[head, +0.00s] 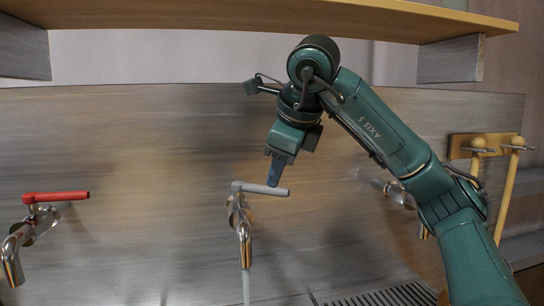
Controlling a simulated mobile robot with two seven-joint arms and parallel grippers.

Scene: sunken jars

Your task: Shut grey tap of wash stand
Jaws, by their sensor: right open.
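The grey tap (240,215) sticks out from the panel in the middle of the head view. Its grey lever (258,189) points to the right, and its chrome spout points down. A thin pale stream (246,288) runs below the spout. My right gripper (273,177) comes down from above with its blue fingers at the right half of the lever. It holds nothing, and its fingers overlap in this view. I cannot tell whether they touch the lever or are just behind it. My left gripper is not in view.
A tap with a red lever (56,196) is at the left. Another chrome tap (400,194) is partly hidden behind my right arm. A wooden shelf (260,16) runs above. Long wooden handles (508,190) hang from a rack at the right. A slatted grate (385,297) lies below.

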